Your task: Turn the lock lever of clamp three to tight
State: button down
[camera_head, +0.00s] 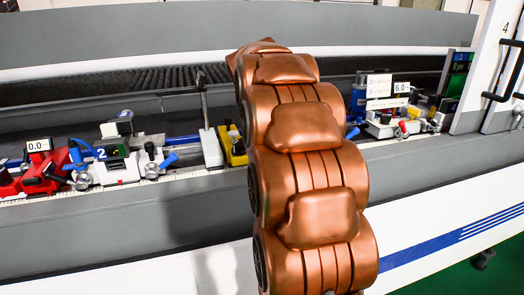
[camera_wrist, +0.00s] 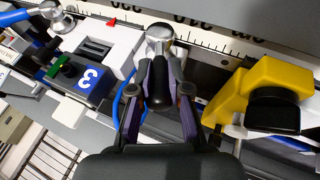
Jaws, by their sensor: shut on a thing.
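In the wrist view, clamp three shows as a white block with a blue tag marked 3 (camera_wrist: 86,78) at the left. Its lock lever has a round silver hub (camera_wrist: 159,34) beside a printed ruler and a black handle (camera_wrist: 160,98) pointing down in the picture. My gripper (camera_wrist: 161,78) is shut on this black handle, one finger on each side. In the head view my copper-coloured arm covers the middle, and clamp three and my gripper are hidden behind it.
A yellow block with a black knob (camera_wrist: 272,108) stands close to the right of my gripper. A blue-handled lever (camera_wrist: 15,18) is at the upper left. In the head view, clamp two (camera_head: 120,165) and a red clamp (camera_head: 45,178) sit along the rail to the left.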

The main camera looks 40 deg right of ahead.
jog(key=shift+w+a+f+n+g+h+b, duration=0.15)
jog(key=shift+a+f+g+h+b, duration=0.15)
jog(key=shift+h+b, duration=0.3)
jog(key=shift+w+a+f+n+g+h+b, duration=0.1)
jog(key=shift+a+f+n+g+h+b, duration=0.1)
jog(key=shift+f+h+b, duration=0.3)
jog(key=shift+w+a+f+n+g+h+b, duration=0.15)
jog(key=shift+a+f+n+g+h+b, duration=0.15)
jog(key=shift+h+b, duration=0.5)
jog(key=shift+w+a+f+n+g+h+b, duration=0.15)
jog(key=shift+a+g+h+b, duration=0.2)
jog(key=shift+h+b, duration=0.45)
jog(key=c, duration=1.1)
grip_release()
jog(key=shift+r, duration=0.1)
jog(key=shift+a, duration=0.1)
jog(key=v, duration=1.2)
jog(key=shift+s, duration=0.1)
